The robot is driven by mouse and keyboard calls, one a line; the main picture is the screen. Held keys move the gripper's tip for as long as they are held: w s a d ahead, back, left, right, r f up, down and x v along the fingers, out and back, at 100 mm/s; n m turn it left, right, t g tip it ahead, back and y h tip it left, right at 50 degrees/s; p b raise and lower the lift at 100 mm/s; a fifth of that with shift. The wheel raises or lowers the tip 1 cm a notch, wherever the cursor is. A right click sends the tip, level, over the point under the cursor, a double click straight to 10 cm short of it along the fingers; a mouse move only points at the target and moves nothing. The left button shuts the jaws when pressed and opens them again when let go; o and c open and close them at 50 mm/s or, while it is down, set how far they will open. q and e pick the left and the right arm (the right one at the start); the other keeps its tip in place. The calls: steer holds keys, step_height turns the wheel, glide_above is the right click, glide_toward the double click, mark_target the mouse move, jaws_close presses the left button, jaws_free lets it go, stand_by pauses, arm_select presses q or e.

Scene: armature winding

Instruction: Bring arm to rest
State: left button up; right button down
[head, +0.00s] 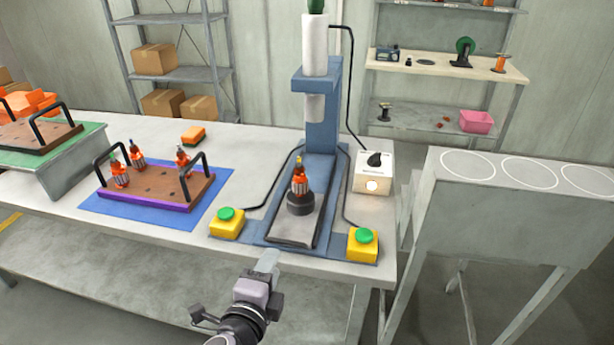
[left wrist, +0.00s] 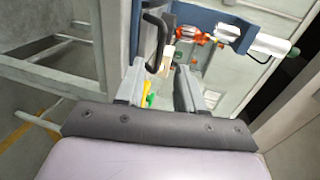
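My left gripper (head: 268,262) is in front of the table's front edge, below the press, and apart from everything on it. In the left wrist view its two fingers (left wrist: 158,88) stand apart with a gap between them and hold nothing. An armature with orange windings (head: 300,182) stands upright on the dark round holder of the blue press (head: 320,132), under the white cylinder. A brown tray (head: 155,185) with black handles and a purple front edge lies on a blue mat (head: 130,214) and carries several armatures. My right gripper is not in view.
Yellow boxes with green buttons stand left (head: 227,224) and right (head: 362,244) of the press base. A control box (head: 373,172) with a black knob is at right. A grey stand (head: 500,208) with white circles stands farther right.

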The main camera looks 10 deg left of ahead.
arm_select(q)
steer(key=s+a+f+n+g, duration=0.2)
steer(key=s+a+f+n, duration=0.1)
steer(key=s+f+n, duration=0.4)
steer(key=s+a+f+n+g+h, duration=0.1)
steer(key=s+a+f+n+g, duration=0.2)
steer(key=s+f+n, duration=0.5)
steer(key=shift+s+f+n+h, duration=0.2)
steer(key=shift+s+n+h, duration=0.1)
steer(key=shift+s+n, duration=0.4)
